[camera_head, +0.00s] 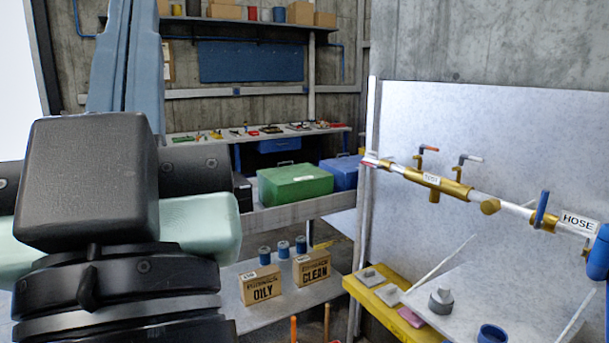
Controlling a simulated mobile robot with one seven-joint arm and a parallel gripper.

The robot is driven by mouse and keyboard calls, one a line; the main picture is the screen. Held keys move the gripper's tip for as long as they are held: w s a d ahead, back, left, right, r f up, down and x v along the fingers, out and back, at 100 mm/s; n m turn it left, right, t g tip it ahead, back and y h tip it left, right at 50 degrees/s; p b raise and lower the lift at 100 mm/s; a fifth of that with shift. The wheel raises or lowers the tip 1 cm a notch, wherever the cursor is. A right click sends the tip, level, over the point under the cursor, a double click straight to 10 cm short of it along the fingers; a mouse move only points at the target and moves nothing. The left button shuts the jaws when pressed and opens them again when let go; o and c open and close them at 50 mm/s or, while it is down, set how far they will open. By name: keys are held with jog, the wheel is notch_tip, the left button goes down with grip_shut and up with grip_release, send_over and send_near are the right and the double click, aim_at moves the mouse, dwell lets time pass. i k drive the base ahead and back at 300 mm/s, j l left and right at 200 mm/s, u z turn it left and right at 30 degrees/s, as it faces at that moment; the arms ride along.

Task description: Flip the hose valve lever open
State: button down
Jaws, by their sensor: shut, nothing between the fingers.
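A white pipe (515,209) with brass fittings runs along the pale panel on the right. Near its right end, a blue lever (541,209) sits on a brass valve body (543,221), just left of a white HOSE label (579,222). The blue lever stands nearly upright in the picture, across the line of the pipe. My arm's dark and mint-green links fill the left side, far from the lever. The gripper's fingers do not show in this view.
A blue part (599,257) is cut off at the right edge. A yellow ledge (377,297) and a blue cup (492,334) lie below. Green (295,184) and blue boxes stand mid-view.

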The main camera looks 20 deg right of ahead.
aim_at(539, 223)
jog(key=i+z, duration=0.35)
jog(key=i+j+z, duration=0.15)
jog(key=i+z, duration=0.15)
jog(key=i, duration=0.25)
jog(key=i+j+z, duration=0.2)
jog(key=i+z, duration=0.75)
jog(key=z, duration=0.2)
